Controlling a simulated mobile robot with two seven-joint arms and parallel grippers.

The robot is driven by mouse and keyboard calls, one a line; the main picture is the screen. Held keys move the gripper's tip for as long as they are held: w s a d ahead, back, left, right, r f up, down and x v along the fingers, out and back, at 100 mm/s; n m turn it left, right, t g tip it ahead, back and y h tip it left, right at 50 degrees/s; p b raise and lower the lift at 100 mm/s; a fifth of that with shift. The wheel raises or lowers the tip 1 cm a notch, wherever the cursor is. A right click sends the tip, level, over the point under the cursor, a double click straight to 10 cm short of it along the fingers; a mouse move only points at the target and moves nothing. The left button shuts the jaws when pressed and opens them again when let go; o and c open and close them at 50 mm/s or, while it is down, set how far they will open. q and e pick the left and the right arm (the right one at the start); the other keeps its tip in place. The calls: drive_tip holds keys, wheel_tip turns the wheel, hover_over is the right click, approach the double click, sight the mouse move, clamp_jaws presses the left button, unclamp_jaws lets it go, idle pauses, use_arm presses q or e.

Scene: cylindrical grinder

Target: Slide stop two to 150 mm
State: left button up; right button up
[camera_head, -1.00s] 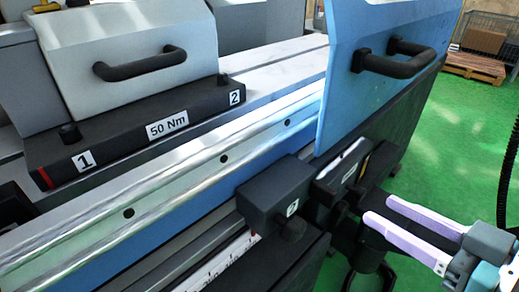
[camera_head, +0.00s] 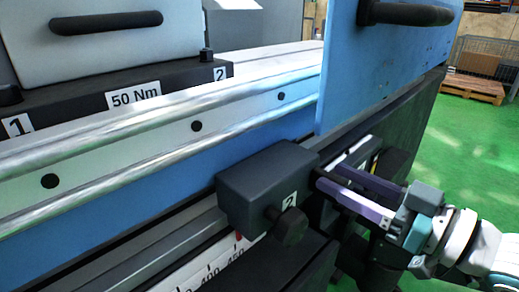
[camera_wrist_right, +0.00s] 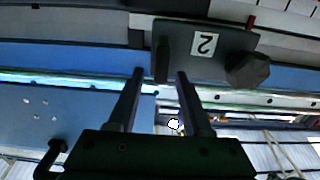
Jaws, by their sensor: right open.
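Stop two is a dark block (camera_head: 255,175) with a white "2" label and a dark knob (camera_head: 290,226) on its front. In the right wrist view, the fingertips (camera_wrist_right: 160,73) lie near the edge of the block (camera_wrist_right: 192,62), with the knob (camera_wrist_right: 247,70) to the right. I cannot tell whether they touch it. My left gripper is not in view.
A blue door (camera_head: 385,75) with a black handle (camera_head: 410,13) stands above and behind my right gripper. A dark machine part (camera_head: 372,160) lies just beyond the fingers. A long silver rail (camera_head: 120,140) runs behind the stop.

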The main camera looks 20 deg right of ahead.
drive_tip(key=shift+w+a, duration=0.3)
drive_tip(key=shift+w, duration=0.35)
clamp_jaws()
idle(1.0)
